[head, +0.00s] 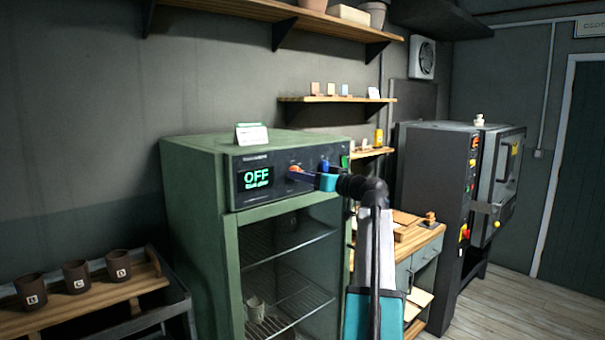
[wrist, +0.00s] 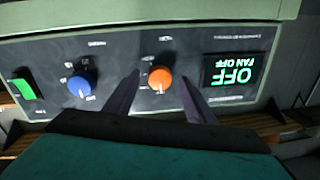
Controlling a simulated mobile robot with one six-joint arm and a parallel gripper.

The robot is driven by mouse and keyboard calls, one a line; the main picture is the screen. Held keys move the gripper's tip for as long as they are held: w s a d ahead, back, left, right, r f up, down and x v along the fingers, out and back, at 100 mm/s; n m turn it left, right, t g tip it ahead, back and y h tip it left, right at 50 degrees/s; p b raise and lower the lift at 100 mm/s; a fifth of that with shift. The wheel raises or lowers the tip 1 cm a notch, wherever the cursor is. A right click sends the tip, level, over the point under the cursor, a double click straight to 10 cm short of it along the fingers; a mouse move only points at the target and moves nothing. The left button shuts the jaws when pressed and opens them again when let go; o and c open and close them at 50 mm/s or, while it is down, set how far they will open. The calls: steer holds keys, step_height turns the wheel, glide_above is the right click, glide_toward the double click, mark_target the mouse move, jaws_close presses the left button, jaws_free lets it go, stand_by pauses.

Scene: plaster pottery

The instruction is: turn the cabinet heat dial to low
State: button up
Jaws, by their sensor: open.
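The green cabinet (head: 190,190) has a dark control panel with a lit display (head: 256,178) reading OFF; the display also shows upside down in the wrist view (wrist: 232,75), with FAN OFF. An orange dial (wrist: 160,79) sits beside the display, with a white pointer mark on its lower edge. A blue dial (wrist: 82,83) and a green switch (wrist: 24,88) are farther along the panel. The dial labels are too small to read surely. My gripper (wrist: 160,82) is open, its two dark fingers on either side of the orange dial, with gaps between. It also shows at the panel in the head view (head: 298,174).
A white card (head: 251,134) stands on the cabinet top. Wire racks and a pale cup (head: 255,309) show behind the cabinet's glass. A wooden bench (head: 425,243) and a dark kiln (head: 435,190) stand to the right. Dark mugs (head: 76,276) sit on the left.

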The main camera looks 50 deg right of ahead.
steer(key=shift+w, duration=0.45)
steer(key=c, duration=1)
steer(key=shift+c, duration=0.2)
steer(key=shift+f+m+b, duration=0.1)
steer(key=shift+m+b, duration=0.3)
steer(key=m+b, duration=0.1)
steer(key=m, duration=0.4)
steer(key=m+b, duration=0.1)
steer(key=m, duration=0.4)
steer(key=shift+a+t, duration=0.2)
steer(key=shift+t, duration=0.2)
